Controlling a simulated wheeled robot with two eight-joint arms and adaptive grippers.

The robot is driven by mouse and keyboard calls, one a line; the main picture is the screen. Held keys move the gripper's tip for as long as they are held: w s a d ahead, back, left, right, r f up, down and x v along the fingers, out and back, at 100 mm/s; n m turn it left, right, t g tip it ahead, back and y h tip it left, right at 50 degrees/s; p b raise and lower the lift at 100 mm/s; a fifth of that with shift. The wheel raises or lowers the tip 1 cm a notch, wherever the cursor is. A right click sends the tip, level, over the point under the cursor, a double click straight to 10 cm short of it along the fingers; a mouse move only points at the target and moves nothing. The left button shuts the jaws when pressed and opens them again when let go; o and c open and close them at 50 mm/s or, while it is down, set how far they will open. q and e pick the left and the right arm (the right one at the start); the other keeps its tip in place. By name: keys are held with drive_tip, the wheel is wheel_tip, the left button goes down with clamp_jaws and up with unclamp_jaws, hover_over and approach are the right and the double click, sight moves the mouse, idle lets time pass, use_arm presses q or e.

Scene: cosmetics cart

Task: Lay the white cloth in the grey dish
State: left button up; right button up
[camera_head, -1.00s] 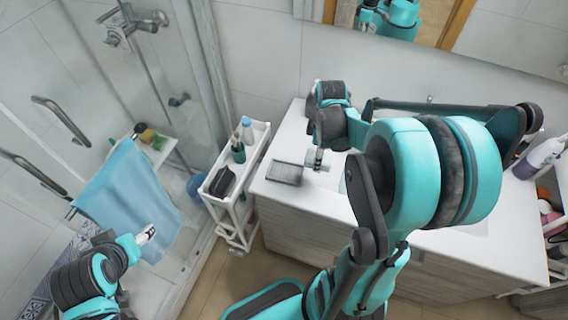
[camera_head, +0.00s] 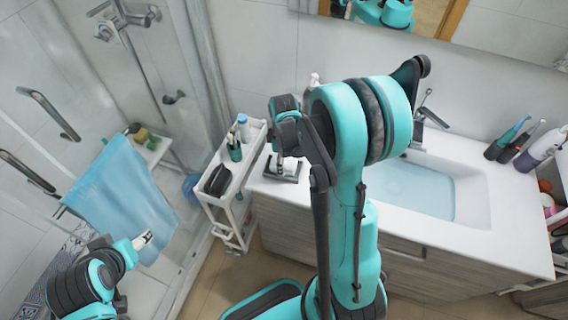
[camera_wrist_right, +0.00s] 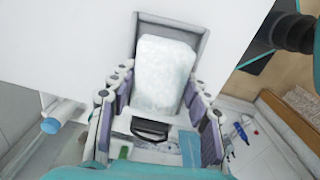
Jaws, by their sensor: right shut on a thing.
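The grey dish (camera_head: 293,178) lies at the left end of the white vanity top. In the right wrist view its rim (camera_wrist_right: 172,20) frames the folded white cloth (camera_wrist_right: 165,72) on several sides. My right gripper (camera_wrist_right: 158,105) is shut on the cloth's near end, with one finger on each side. The cloth is over the dish; whether it touches the dish floor cannot be told. In the head view my right gripper (camera_head: 281,166) is directly over the dish and largely covers the cloth. My left gripper (camera_head: 143,240) is far left, away from the dish; its fingers are too small to read.
A white cart (camera_head: 216,196) with bottles and a dark item stands left of the vanity. The sink basin (camera_head: 415,190) is right of the dish. Toothbrush holders (camera_head: 505,145) stand at the far right. A blue towel (camera_head: 122,200) hangs at the shower, near my left arm.

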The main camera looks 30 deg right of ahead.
drive_tip(key=shift+o, duration=0.2)
drive_tip(key=shift+s+f, duration=0.1)
drive_tip(key=shift+f, duration=0.1)
drive_tip(key=shift+a+f, duration=0.1)
drive_tip(key=shift+f, duration=0.1)
drive_tip(key=shift+c, duration=0.5)
drive_tip(key=shift+s+a+f+b, duration=0.1)
drive_tip(key=shift+s+f+b, duration=0.1)
drive_tip(key=shift+b, duration=0.3)
drive_tip(key=shift+c, duration=1.1)
drive_tip(key=o, duration=1.4)
drive_tip(key=shift+w+d+f, duration=0.2)
drive_tip(key=shift+w+d, duration=0.05)
drive_tip(key=shift+w, duration=0.1)
drive_tip(key=shift+s+a+r, duration=0.1)
drive_tip(key=shift+r, duration=0.1)
